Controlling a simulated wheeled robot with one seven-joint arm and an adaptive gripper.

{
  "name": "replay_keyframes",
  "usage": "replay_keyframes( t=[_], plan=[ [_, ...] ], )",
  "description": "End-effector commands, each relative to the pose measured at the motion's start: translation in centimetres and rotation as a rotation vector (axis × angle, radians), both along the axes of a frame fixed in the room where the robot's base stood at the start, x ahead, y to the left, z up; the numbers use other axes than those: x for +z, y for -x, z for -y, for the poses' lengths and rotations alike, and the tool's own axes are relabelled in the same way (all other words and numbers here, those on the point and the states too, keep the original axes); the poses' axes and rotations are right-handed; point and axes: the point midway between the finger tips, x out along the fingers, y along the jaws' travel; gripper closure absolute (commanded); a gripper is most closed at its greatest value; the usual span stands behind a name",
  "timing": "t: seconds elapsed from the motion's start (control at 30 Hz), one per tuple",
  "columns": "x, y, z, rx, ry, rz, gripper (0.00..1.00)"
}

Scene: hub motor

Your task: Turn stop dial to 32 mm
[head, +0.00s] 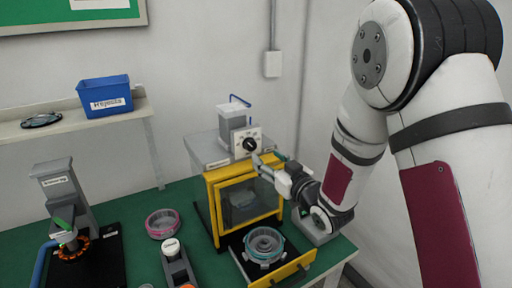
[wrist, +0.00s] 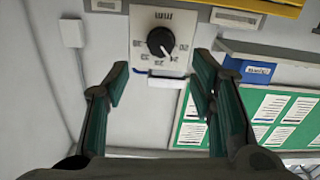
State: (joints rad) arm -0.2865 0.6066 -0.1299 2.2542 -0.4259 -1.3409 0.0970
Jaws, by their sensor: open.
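The stop dial is a round black knob (head: 250,144) on a white square plate, on the front of the grey unit above the yellow-framed press. In the wrist view the dial (wrist: 160,41) shows a white pointer mark and sits on its plate (wrist: 144,18) marked "mm", with the picture turned over. The numbers around it are too small to read surely. My gripper (head: 262,157) is just in front of the dial, to its lower right in the head view. In the wrist view my gripper (wrist: 158,85) has its fingers apart, one on each side below the dial, empty and not touching it.
The yellow-framed press (head: 211,205) has a clear guard and a tray holding a round grey part (head: 264,244). A pink ring (head: 162,224), a grey fixture (head: 176,262) and a winding stand (head: 52,182) share the green bench. A blue Rejects bin (head: 105,97) sits on a shelf.

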Motion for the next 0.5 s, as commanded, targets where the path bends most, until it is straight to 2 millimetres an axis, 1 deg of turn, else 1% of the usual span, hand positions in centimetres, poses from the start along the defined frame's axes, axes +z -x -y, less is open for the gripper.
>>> replay_keyframes(
  t=[0.03,0.3,0.5],
  plan=[
    [0.1,-0.8,-0.7,0.003,0.0,0.002,0.49],
    [0.0,-4.9,-3.4,0.001,0.001,0.002,0.49],
    [0.0,-6.7,-4.5,0.0,0.0,0.0,0.49]
  ],
)
